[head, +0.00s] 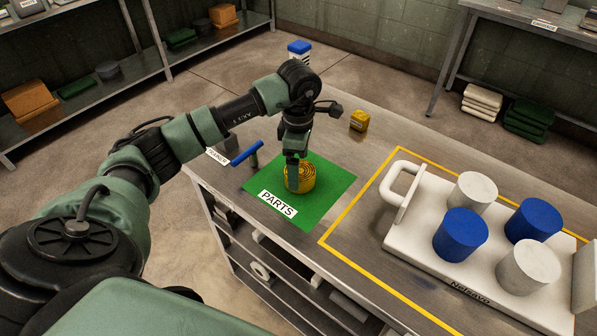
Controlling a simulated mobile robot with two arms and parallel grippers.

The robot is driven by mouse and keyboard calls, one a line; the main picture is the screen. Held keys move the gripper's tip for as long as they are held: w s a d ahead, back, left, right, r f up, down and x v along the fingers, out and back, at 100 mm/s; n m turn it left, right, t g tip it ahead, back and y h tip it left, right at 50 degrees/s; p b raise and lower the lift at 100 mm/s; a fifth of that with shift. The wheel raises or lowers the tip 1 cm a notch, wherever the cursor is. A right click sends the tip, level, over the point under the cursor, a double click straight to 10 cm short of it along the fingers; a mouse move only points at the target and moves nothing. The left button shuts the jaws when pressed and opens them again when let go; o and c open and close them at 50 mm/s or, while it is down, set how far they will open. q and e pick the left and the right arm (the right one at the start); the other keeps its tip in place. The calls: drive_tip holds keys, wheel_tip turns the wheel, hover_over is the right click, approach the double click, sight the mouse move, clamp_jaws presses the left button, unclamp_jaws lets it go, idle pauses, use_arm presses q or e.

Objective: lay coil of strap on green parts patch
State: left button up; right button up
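The coil of strap (306,179) is a yellow roll on the green parts patch (331,193), near the patch's middle. A white label reading PARTS lies on the patch's front edge. My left gripper (293,178) points down at the coil's left side, with a finger in front of it. The gripper overlaps the coil in the picture; its far finger is hidden, so whether it grips the coil is not clear. My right gripper is not in view.
A white tray (418,252) with blue and white cylinders stands at the right inside a yellow outline. A small yellow block (359,120) sits behind the patch. A blue-handled tool (247,153) stands left of the patch.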

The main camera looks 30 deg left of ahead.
use_arm(q)
wheel_tip(320, 180, up, 9)
drive_tip(key=b, duration=0.1)
